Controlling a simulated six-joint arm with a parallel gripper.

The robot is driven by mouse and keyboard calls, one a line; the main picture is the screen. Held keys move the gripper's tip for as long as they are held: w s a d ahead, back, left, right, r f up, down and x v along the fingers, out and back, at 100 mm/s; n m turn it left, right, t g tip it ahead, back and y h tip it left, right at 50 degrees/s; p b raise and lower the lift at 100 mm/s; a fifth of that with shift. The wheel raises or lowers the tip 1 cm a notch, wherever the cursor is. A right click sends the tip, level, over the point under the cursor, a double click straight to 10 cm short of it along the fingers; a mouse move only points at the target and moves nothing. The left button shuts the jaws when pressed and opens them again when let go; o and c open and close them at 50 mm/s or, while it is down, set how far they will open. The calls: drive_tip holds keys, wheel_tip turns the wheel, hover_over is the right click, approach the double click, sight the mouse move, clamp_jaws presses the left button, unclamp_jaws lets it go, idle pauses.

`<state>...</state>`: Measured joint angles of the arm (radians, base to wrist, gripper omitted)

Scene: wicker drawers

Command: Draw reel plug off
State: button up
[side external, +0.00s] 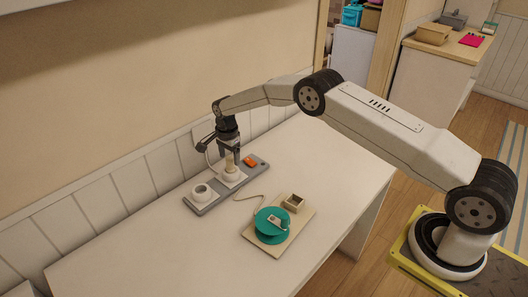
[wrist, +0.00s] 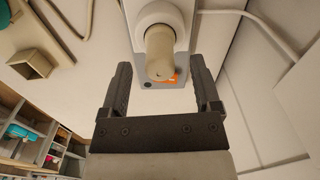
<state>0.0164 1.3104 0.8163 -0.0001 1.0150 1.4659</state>
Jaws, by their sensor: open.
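The beige plug (side external: 231,165) stands upright in a round white socket (side external: 232,176) of the grey power strip (side external: 205,205) at the back of the table. The plug's rounded end (wrist: 160,55) shows large in the wrist view. My gripper (side external: 229,153) points down over the plug. In the wrist view my gripper (wrist: 161,63) is open, with one dark finger on each side of the plug's end and gaps visible between them. The teal reel (side external: 271,228) sits on a beige board (side external: 257,243) in front of the strip. A pale cord lies between reel and strip.
A second round white socket (side external: 203,193) on the strip is at the left. An orange switch (side external: 250,161) is at its right end. A small open box (side external: 294,203) sits beside the reel. A pale cable loops near the wall. The table's left front is clear.

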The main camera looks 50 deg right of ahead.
drive_tip(key=shift+f, duration=0.65)
clamp_jaws()
drive_tip(key=shift+r, duration=0.2)
drive_tip(key=shift+r, duration=2.7)
